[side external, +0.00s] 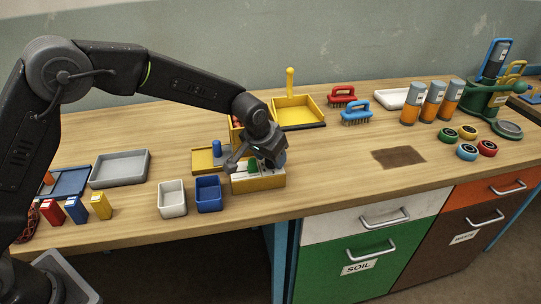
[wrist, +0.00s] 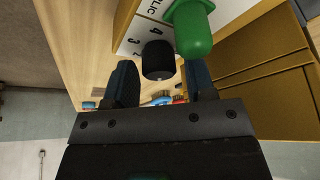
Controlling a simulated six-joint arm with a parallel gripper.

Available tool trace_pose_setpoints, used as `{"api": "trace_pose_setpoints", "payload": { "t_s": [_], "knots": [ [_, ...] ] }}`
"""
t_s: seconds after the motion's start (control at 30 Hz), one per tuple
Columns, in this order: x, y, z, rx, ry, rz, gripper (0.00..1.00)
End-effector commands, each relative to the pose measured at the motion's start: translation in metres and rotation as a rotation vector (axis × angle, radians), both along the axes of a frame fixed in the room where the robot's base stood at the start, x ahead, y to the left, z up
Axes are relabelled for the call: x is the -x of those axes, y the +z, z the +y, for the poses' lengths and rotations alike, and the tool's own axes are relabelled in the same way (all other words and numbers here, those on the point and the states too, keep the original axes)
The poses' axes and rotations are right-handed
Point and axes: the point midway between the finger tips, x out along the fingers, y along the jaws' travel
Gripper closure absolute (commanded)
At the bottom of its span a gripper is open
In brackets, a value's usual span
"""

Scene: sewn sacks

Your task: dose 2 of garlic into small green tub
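A wooden box (side external: 258,183) with a white top panel stands near the table's front edge. In the wrist view its white panel (wrist: 129,46) shows letters ending in "LIC" and the numbers 4, 3 and what looks like 2. A black knob (wrist: 158,61) and a rounded green peg (wrist: 193,30) stand on it; the green also shows in the side view (side external: 252,167). My gripper (wrist: 162,85) is open over the box, with the black knob between its fingers and gaps visible on both sides. I make out no small green tub in either view.
A white tub (side external: 172,198) and a blue tub (side external: 208,194) stand just left of the box. A yellow tray with a blue peg (side external: 216,150) is close behind. A grey tray (side external: 120,168) lies farther left. The table right of the box is clear up to a brown patch (side external: 398,157).

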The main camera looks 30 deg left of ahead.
Motion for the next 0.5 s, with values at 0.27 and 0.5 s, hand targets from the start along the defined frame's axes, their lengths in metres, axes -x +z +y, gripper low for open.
{"api": "trace_pose_setpoints", "payload": {
  "t_s": [0.27,0.5],
  "knots": [
    [0.0002,0.0002,0.0,0.0,0.0,0.0,0.77],
    [0.0002,0.0003,0.0002,0.0,-0.001,0.001,0.9]
  ]
}}
